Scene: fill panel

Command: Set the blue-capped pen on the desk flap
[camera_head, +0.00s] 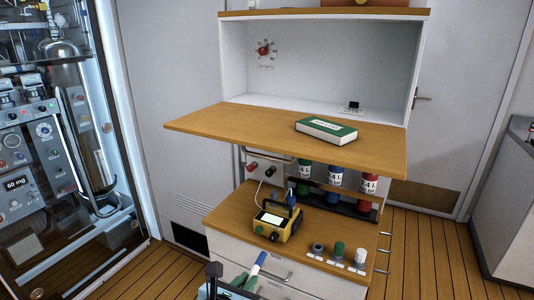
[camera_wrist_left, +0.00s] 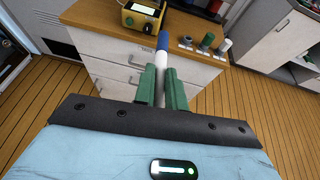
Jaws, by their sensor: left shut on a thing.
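The blue-capped pen (camera_head: 258,262) has a white body and a blue cap that points up. My left gripper (camera_head: 246,280) is shut on its lower part, low in front of the drawer cabinet. In the left wrist view the pen (camera_wrist_left: 162,60) stands between the green fingers of the gripper (camera_wrist_left: 162,88), its cap end beyond the fingertips. The desk flap (camera_head: 240,122) is the wooden board folded out level from the white cabinet, above and beyond the gripper. A green and white box (camera_head: 326,130) lies on its right half. My right gripper is in neither view.
Below the flap, a wooden counter (camera_head: 228,212) holds a yellow meter (camera_head: 278,224) and several small caps or knobs (camera_head: 338,251). Several labelled bottles (camera_head: 336,178) stand under the flap. The flap's left half is clear. A glass-fronted equipment cabinet stands at left.

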